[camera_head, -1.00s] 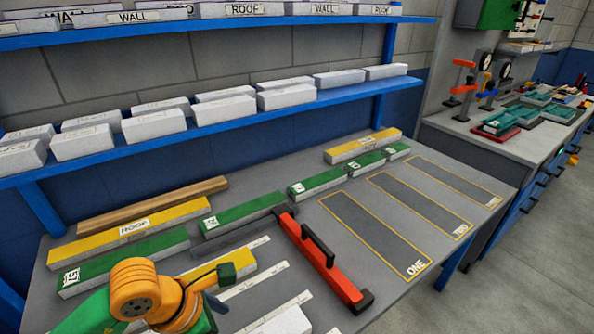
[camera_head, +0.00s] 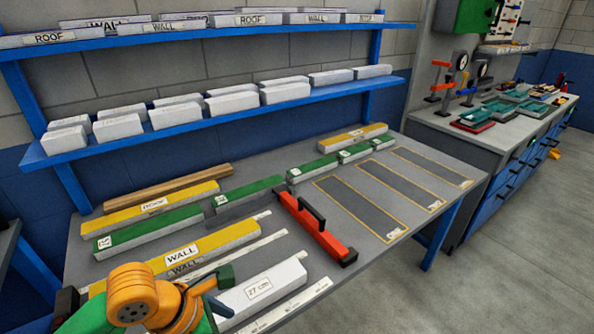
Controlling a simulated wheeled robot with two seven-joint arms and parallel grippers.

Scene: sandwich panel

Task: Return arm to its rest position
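My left arm (camera_head: 135,297) comes in at the lower left, with orange joints and green links. It is bent over the near left part of the grey workbench (camera_head: 400,235). Dark parts at its far end show beside a white block (camera_head: 262,290) labelled 27 cm; I cannot tell whether they touch it or whether the gripper is open. Nothing is visibly held. My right arm and gripper are not in view.
A yellow WALL panel (camera_head: 215,240), a yellow ROOF panel (camera_head: 150,208), green panels (camera_head: 148,232) and a red-and-black tool (camera_head: 315,228) lie on the bench. Blue shelves (camera_head: 230,120) hold white blocks above. Outlined slots (camera_head: 360,207) at right are empty. Open floor lies at right.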

